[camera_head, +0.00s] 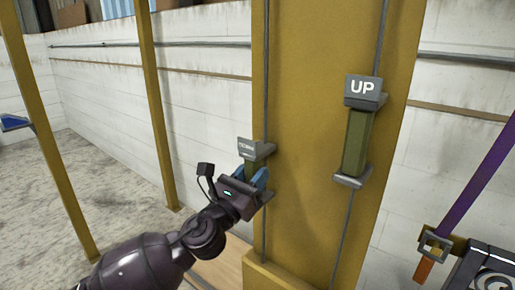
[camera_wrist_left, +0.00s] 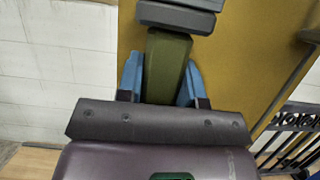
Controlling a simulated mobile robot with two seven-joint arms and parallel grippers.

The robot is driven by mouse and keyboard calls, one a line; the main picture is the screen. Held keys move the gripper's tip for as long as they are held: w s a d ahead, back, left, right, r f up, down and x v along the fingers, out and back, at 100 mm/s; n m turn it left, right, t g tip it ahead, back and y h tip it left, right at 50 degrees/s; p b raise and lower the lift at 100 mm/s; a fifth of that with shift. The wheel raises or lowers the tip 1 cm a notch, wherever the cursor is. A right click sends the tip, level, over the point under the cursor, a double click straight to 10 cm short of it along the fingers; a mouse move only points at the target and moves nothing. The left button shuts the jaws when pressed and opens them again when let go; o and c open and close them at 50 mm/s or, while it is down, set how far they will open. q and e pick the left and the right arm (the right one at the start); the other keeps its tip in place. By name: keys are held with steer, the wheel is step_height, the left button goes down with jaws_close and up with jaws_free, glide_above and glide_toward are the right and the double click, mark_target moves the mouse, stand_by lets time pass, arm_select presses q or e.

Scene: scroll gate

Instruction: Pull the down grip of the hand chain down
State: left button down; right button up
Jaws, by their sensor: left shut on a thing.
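The down grip (camera_head: 252,165) is an olive block on the left hand chain, under a small grey sign (camera_head: 255,149) with blurred lettering. My left gripper (camera_head: 254,179) is shut on it, with blue fingers on either side. In the left wrist view, the olive grip (camera_wrist_left: 166,58) stands between the two blue fingers, with a grey cap (camera_wrist_left: 177,16) above it; its lower part is hidden by my gripper. The up grip (camera_head: 355,143), a longer olive block with a grey "UP" plate (camera_head: 363,88), hangs on the right chain, untouched. My right gripper is not in view.
Both chains run along a wide yellow column (camera_head: 310,150). Thinner yellow posts (camera_head: 155,100) stand to the left before a white block wall (camera_head: 215,105). A purple strap (camera_head: 487,172) with a buckle is at the right edge, near dark equipment (camera_head: 490,270).

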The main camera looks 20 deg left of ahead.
arm_select(q)
step_height(320, 180, down, 20)
steer(key=b, duration=1)
steer(key=shift+r, duration=0.15)
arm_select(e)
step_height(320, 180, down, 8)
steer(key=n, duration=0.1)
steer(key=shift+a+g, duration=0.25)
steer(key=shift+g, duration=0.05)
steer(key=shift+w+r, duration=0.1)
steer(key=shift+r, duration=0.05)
arm_select(q)
steer(key=c, duration=1)
jaws_free()
steer(key=shift+c, duration=0.2)
steer(key=shift+o, duration=1.4)
steer(key=shift+r, duration=0.1)
